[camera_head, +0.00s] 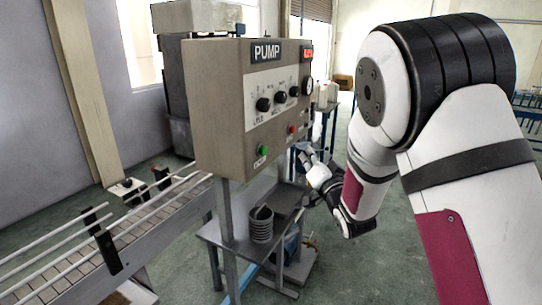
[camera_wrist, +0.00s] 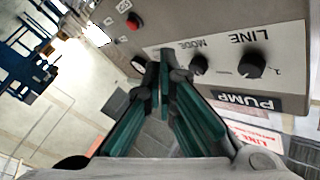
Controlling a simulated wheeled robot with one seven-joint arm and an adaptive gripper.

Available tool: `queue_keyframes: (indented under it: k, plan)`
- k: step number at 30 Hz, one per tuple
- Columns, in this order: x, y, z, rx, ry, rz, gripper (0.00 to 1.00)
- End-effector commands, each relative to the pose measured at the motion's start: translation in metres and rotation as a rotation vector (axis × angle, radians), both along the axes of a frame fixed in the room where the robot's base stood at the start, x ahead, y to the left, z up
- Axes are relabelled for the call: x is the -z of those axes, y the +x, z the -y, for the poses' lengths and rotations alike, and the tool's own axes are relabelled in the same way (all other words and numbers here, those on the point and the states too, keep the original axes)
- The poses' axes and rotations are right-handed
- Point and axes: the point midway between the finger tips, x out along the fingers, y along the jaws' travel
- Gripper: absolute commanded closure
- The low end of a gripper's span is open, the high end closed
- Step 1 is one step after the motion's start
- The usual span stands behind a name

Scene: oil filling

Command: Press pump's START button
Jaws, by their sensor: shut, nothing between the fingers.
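The pump control box (camera_head: 228,112) is a grey-brown cabinet with a PUMP label (camera_head: 266,52). A green button (camera_head: 262,151) sits low on the left of its front panel, with a small label under it too small to read. A red button (camera_head: 292,128) sits to its right and also shows in the wrist view (camera_wrist: 133,22). The green button is not visible in the wrist view. My gripper (camera_head: 301,153) is to the right of the panel, below the red button. In the wrist view its green fingers (camera_wrist: 166,66) are closed together and empty, pointing toward the panel.
Black knobs (camera_head: 280,97) and a round gauge (camera_head: 308,86) are on the upper panel. A metal stand (camera_head: 228,232) below carries a ribbed cylindrical container (camera_head: 261,226). A conveyor (camera_head: 90,255) runs at the left. The floor (camera_head: 385,265) at the lower right looks clear.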

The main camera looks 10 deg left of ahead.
Motion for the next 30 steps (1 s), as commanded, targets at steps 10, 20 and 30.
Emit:
queue_keyframes:
  k: [10,20,30]
  plan:
    - [0.005,-0.001,-0.007,-0.025,0.020,0.020,1.00]
    - [0.005,0.003,-0.017,-0.027,0.019,0.022,1.00]
    - [0.005,0.018,-0.057,-0.027,0.018,0.022,1.00]
